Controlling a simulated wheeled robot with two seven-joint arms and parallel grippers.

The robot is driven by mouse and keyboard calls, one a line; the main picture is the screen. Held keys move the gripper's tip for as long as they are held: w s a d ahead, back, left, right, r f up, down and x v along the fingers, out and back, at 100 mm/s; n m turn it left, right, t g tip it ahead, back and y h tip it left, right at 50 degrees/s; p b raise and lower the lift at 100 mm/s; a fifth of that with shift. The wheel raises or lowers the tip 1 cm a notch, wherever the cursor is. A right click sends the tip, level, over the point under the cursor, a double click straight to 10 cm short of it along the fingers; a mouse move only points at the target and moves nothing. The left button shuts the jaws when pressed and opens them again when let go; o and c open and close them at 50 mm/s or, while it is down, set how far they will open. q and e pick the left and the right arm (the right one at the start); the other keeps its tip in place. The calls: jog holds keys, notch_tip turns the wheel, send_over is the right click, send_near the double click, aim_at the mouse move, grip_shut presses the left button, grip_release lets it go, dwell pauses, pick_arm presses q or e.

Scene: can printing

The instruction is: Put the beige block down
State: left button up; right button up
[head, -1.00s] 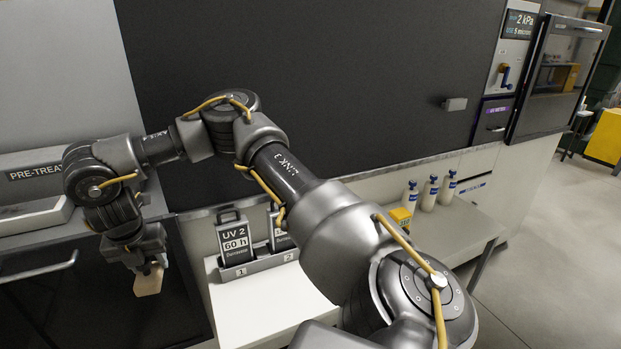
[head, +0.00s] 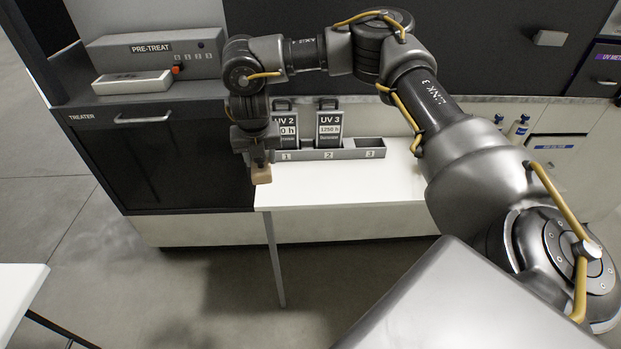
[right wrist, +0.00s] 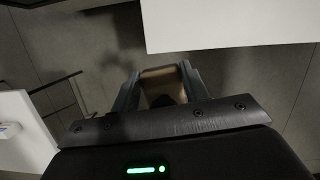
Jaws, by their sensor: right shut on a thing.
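The beige block (head: 262,174) is held by my right gripper (head: 261,165), which hangs down at the left end of the white bench (head: 350,189) in the head view. The right wrist view shows the block (right wrist: 163,75) between the two fingers, with grey floor beneath and the white bench's edge above and to the right. The gripper is shut on the block. Whether the block touches the bench cannot be told from the head view; in the wrist view it is clear of it. My left gripper is not in view.
A rack (head: 328,154) with cartridges in slots 1 and 2 stands at the bench's back; slot 3 looks empty. The dark treater cabinet (head: 160,165) is to the left. Another white table (head: 18,290) is at lower left. The bench's front right is clear.

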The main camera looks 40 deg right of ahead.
jog(key=shift+w+a+f+n+y, duration=0.1)
jog(key=shift+w+f+n+y, duration=0.15)
jog(key=shift+n, duration=0.35)
jog(key=shift+w+a+f+n+y, duration=0.1)
jog(key=shift+w+n, duration=0.2)
jog(key=shift+n, duration=0.3)
jog(key=shift+w+f+n+y, duration=0.2)
jog(key=shift+w+n+y, duration=0.1)
jog(key=shift+n, duration=0.7)
jog(key=d+f+n+b, duration=0.2)
jog(key=d+f, duration=0.1)
jog(key=d, duration=0.1)
jog(key=d+f+n+y+b, duration=0.1)
jog(key=d+f+n+b, duration=0.2)
jog(key=d+f, duration=0.1)
jog(key=d+f+n+y+b, duration=0.1)
jog(key=d+f+n+b, duration=0.1)
jog(key=d+f, duration=0.2)
jog(key=shift+w+d+n, duration=0.25)
jog(key=shift+d+n, duration=0.15)
jog(key=shift+d, duration=0.3)
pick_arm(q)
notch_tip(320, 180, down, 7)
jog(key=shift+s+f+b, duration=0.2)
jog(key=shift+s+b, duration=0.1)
pick_arm(e)
jog(key=shift+s+d, duration=0.1)
jog(key=shift+d, duration=0.1)
